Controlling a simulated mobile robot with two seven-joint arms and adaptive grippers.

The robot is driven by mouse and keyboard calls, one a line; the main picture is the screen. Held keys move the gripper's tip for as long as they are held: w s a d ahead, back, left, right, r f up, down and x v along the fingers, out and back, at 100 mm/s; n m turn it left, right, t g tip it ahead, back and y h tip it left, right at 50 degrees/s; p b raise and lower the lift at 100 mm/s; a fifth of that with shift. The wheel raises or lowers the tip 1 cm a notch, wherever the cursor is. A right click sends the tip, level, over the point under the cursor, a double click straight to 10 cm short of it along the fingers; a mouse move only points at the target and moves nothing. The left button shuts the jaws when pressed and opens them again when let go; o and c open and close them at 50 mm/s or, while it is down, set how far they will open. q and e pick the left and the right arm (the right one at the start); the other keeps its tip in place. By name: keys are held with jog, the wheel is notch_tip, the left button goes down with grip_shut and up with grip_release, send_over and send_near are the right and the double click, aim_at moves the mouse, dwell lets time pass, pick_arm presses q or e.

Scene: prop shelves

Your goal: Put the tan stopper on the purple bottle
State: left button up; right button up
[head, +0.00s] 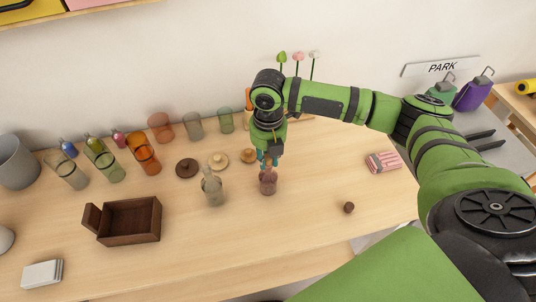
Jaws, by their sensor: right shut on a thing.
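The purple bottle (268,187), a small muted purple-brown one, stands upright on the wooden table near the middle. My right gripper (268,163) points down directly above it, with its fingers shut on a small brownish piece that looks like the tan stopper (268,171). The stopper is at the bottle's mouth, mostly hidden by the fingers. I cannot tell whether it is seated in the neck or just above it. My left gripper is not in view.
A grey-beige bottle (212,189) stands to the left, near round lids (187,168) and an open brown box (130,221). Several coloured glasses (143,152) line the back. A small brown ball (348,207) and a striped box (383,162) lie right. The front middle is clear.

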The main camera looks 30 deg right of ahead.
jog(key=shift+f, duration=0.1)
jog(key=o, duration=0.8)
jog(key=shift+c, duration=0.2)
notch_tip(320, 180, up, 12)
dwell(0.5)
